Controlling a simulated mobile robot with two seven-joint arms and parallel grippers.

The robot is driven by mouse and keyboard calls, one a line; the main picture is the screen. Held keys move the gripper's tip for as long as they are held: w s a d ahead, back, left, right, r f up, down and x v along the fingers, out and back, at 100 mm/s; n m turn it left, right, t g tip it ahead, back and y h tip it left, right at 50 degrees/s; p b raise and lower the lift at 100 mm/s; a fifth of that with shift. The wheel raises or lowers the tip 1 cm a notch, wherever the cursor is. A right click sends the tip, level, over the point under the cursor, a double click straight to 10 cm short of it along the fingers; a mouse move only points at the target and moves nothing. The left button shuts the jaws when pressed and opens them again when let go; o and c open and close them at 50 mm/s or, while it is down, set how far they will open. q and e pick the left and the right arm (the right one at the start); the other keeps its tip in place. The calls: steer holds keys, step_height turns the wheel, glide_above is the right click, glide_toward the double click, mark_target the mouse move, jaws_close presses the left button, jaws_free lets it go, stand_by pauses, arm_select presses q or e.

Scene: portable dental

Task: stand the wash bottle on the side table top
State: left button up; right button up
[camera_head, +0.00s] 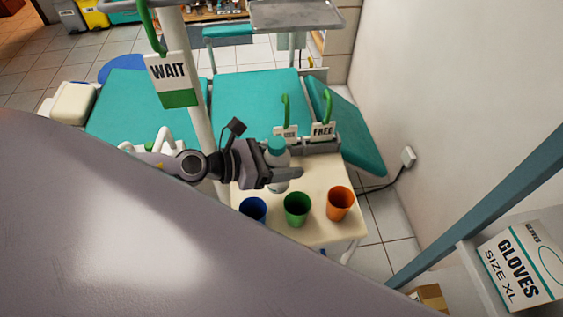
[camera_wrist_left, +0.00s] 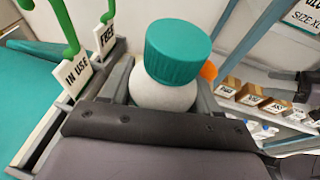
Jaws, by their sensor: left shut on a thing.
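The wash bottle (camera_head: 278,158) is white with a teal cap and looks upright. It is in the jaws of my left gripper (camera_head: 283,176), over the cream side table top (camera_head: 312,180). In the left wrist view the teal cap and white shoulder of the wash bottle (camera_wrist_left: 172,65) show between the two fingers. My right gripper is not in view.
Blue (camera_head: 253,208), green (camera_head: 297,208) and orange (camera_head: 340,203) cups stand along the table's front. A grey holder (camera_head: 318,145) with hanging sign tags is at the back edge. A pole with a WAIT tag (camera_head: 172,78) rises left. The table's right side is bare.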

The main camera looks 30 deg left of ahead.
arm_select(q)
step_height(320, 180, down, 4)
steer(key=shift+f+b, duration=0.1)
steer(key=shift+b, duration=0.95)
steer(key=w+a+b, duration=0.1)
steer(key=w+a+f+b, duration=0.1)
steer(key=w, duration=0.1)
steer(key=shift+w+a, duration=0.15)
steer(key=shift+a, duration=0.05)
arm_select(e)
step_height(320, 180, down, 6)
arm_select(q)
steer(key=shift+f+b, duration=0.25)
steer(key=shift+b, duration=0.2)
steer(key=o, duration=1.2)
steer(key=shift+o, duration=0.2)
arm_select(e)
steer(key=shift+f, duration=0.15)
arm_select(q)
steer(key=shift+r, duration=0.15)
